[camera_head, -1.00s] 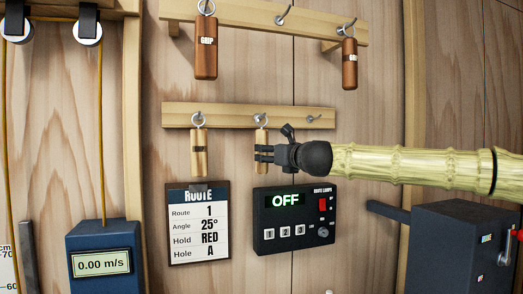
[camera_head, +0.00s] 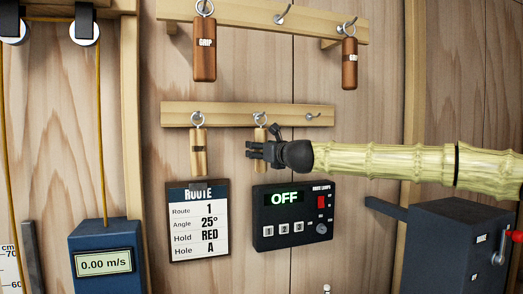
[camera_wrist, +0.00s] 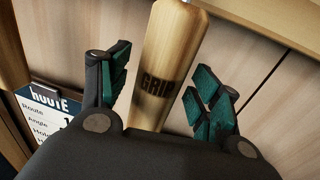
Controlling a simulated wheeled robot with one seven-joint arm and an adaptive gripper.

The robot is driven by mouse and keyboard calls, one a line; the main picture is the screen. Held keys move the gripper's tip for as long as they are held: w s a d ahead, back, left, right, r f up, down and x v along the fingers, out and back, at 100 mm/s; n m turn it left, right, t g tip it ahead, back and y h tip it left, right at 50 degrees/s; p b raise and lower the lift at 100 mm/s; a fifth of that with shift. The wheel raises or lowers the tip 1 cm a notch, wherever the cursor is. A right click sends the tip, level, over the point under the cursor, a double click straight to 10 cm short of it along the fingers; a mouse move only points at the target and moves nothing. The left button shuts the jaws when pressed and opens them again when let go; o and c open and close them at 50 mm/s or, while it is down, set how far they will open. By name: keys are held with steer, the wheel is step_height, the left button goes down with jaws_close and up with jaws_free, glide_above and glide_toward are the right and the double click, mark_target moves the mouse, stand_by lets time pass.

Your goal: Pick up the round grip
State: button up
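A pale wooden grip marked GRIP hangs from the middle hook of the lower rail; its upper part (camera_head: 260,134) shows above my gripper. In the wrist view the pale grip (camera_wrist: 165,65) stands between the two teal-padded fingers, tilted in the picture. My gripper (camera_head: 254,152) is at the grip's middle, and in the wrist view its fingers (camera_wrist: 160,92) are open on either side, with gaps visible. A second pale grip (camera_head: 198,152) hangs to the left. Two brown grips, left (camera_head: 204,50) and right (camera_head: 349,66), hang on the upper rail. Which grips are round in section is hard to tell.
The lower rail (camera_head: 225,115) has an empty hook at its right. Below are the route card (camera_head: 198,225) and the lamp box (camera_head: 293,235) reading OFF. A dark blue box (camera_head: 450,255) with a red-knobbed lever stands at right, under my arm.

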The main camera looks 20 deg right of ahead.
steer(key=c, duration=1.2)
steer(key=shift+o, duration=0.2)
steer(key=shift+r, duration=0.1)
steer(key=shift+r+b, duration=0.45)
steer(key=shift+r, duration=0.05)
steer(key=s+d+b, duration=0.3)
steer(key=s+b, duration=0.2)
steer(key=s, duration=1.2)
steer(key=shift+s+d+r, duration=0.15)
steer(key=shift+s+d, duration=0.05)
steer(key=shift+s, duration=0.15)
